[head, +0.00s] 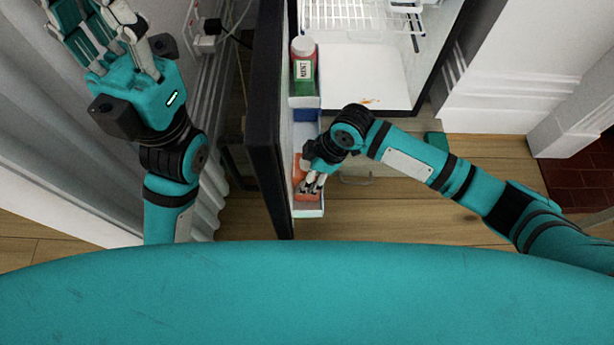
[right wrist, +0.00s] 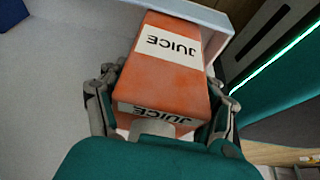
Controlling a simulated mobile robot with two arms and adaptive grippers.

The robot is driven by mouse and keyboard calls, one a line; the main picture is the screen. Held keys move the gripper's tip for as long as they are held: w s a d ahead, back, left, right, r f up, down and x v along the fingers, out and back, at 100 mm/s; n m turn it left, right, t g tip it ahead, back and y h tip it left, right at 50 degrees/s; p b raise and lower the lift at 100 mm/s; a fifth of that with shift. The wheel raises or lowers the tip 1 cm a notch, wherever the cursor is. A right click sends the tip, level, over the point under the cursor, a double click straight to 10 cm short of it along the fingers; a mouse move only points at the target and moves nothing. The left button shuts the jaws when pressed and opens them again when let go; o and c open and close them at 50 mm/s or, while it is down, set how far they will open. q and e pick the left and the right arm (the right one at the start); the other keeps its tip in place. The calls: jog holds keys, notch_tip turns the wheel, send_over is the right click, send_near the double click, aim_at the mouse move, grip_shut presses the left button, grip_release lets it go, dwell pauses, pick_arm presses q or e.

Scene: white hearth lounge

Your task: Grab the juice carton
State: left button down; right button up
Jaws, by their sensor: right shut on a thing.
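The juice carton (right wrist: 172,72) is orange with white JUICE labels, and it fills the middle of the right wrist view. In the head view the carton (head: 306,192) is partly hidden by my right gripper (head: 311,187) and stands in the low door bin (head: 310,212) of the open fridge. My right gripper (right wrist: 163,110) is shut on the carton, with fingers on both of its sides. My left gripper (head: 92,25) is raised at the upper left, away from the carton, with its fingers apart.
The open fridge door (head: 266,110) stands upright left of the bin. The fridge interior has a wire shelf (head: 345,15). Wooden floor (head: 400,225) lies free to the right.

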jog(key=c, duration=0.6)
jog(key=shift+r, duration=0.1)
